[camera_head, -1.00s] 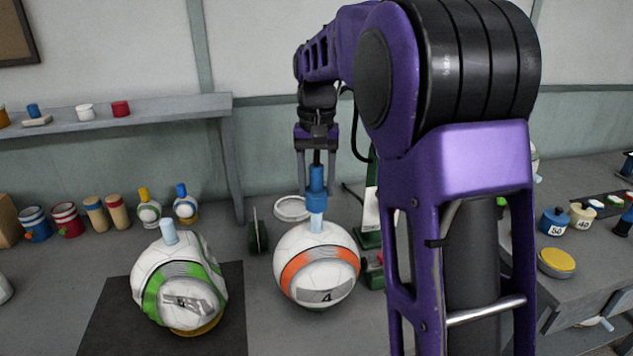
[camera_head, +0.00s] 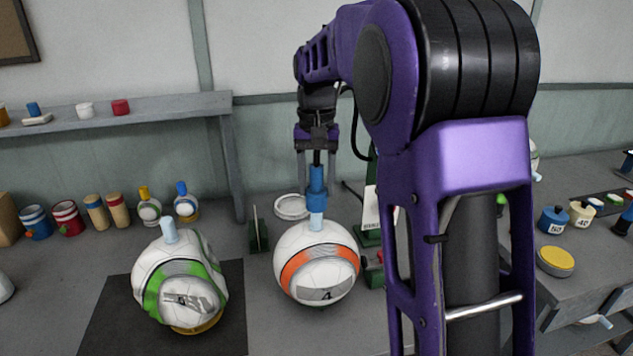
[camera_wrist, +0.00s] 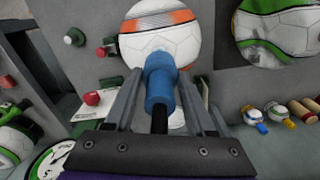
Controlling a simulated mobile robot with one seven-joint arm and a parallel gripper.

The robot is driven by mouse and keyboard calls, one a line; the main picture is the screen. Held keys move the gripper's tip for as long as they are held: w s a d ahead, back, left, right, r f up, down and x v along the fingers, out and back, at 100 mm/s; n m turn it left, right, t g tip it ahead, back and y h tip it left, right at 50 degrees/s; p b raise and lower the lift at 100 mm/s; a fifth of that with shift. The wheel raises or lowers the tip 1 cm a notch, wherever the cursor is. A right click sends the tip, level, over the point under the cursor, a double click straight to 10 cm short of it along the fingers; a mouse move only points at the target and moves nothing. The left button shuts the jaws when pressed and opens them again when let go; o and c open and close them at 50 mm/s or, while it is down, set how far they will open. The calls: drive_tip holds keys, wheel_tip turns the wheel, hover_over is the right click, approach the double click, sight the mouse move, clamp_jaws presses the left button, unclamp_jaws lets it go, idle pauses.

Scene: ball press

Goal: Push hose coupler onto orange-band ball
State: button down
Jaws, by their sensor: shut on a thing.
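The orange-band ball (camera_head: 316,265), white with an orange stripe and a "4" label, sits on the grey bench; it also shows in the wrist view (camera_wrist: 160,42). A pale blue stem (camera_head: 316,221) stands upright on its top. The blue hose coupler (camera_head: 317,183) is upright directly above the stem, its lower end meeting the stem's top; I cannot tell how far it is over it. My gripper (camera_head: 317,153) points down, shut on the coupler. In the wrist view the coupler (camera_wrist: 160,82) lies between my gripper's fingers (camera_wrist: 160,105) and hides the stem.
A green-band ball (camera_head: 180,285) with a pale blue stem stands at left on a dark mat (camera_head: 105,320). A white ring (camera_head: 291,207) and a small green stand (camera_head: 258,232) are behind the orange-band ball. Several small jars line the back, below a shelf (camera_head: 150,107).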

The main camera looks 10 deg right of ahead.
sight(317, 198)
drive_tip(key=shift+f+b, duration=1)
drive_tip(key=shift+f, duration=0.95)
drive_tip(key=shift+c, duration=0.8)
unclamp_jaws()
drive_tip(key=shift+r, duration=0.1)
wheel_tip(317, 198, up, 17)
drive_tip(key=p, duration=0.3)
drive_tip(key=shift+r+p, duration=0.1)
drive_tip(key=shift+p, duration=0.25)
